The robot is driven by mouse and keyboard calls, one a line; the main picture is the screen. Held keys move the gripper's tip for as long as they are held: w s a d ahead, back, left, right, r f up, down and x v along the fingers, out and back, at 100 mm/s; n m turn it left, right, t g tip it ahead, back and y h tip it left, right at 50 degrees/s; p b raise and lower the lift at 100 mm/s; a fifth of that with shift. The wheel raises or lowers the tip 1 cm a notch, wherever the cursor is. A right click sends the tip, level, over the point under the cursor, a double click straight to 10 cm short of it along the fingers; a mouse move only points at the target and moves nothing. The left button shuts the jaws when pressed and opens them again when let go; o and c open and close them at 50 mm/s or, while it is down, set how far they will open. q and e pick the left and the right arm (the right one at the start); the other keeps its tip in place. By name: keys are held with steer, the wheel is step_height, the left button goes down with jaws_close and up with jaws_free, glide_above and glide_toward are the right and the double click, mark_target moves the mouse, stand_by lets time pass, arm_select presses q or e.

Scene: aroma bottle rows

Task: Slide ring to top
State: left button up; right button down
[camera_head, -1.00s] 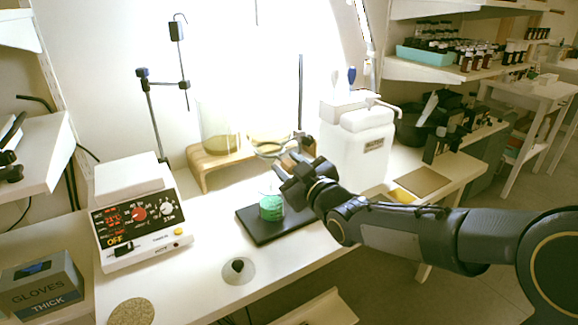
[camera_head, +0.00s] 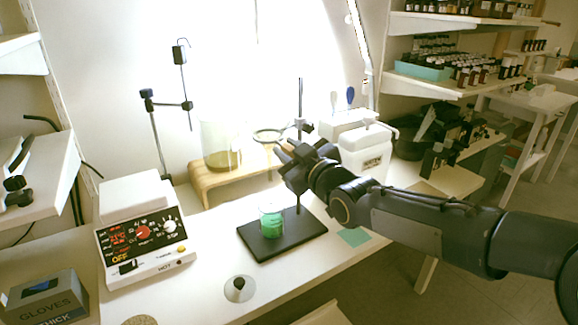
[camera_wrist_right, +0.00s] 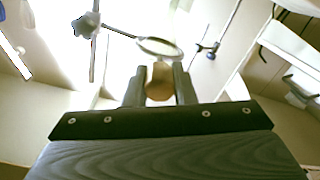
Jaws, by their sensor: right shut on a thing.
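The ring (camera_head: 268,135) is a metal loop on a side arm. Its clamp (camera_head: 300,125) sits on a thin upright rod (camera_head: 301,95), below the rod's top. The rod rises from a black base plate (camera_head: 310,230), where a beaker of green liquid (camera_head: 271,222) stands below the ring. My right gripper (camera_head: 284,155) is beside the rod, shut at the ring. In the right wrist view, the ring (camera_wrist_right: 160,55) lies just beyond my fingertips (camera_wrist_right: 160,72), with a tan rounded piece between the fingers. The exact contact is partly hidden. My left gripper is out of view.
A wooden stand (camera_head: 205,182) with a large beaker (camera_head: 221,140) is behind the plate. A hotplate (camera_head: 140,235) is at left, and a white water container (camera_head: 367,150) is behind my right arm. The bench front holds a small grey disc (camera_head: 239,288).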

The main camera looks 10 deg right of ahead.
step_height(320, 180, up, 8)
steer(key=shift+f+p, duration=0.2)
steer(key=shift+p, duration=0.9)
steer(key=c, duration=1.4)
jaws_free()
steer(key=shift+c, duration=0.2)
steer(key=shift+o, duration=1.2)
steer(key=shift+f, duration=0.15)
steer(key=v, duration=0.7)
steer(key=shift+s, duration=0.35)
steer(key=shift+d, duration=0.15)
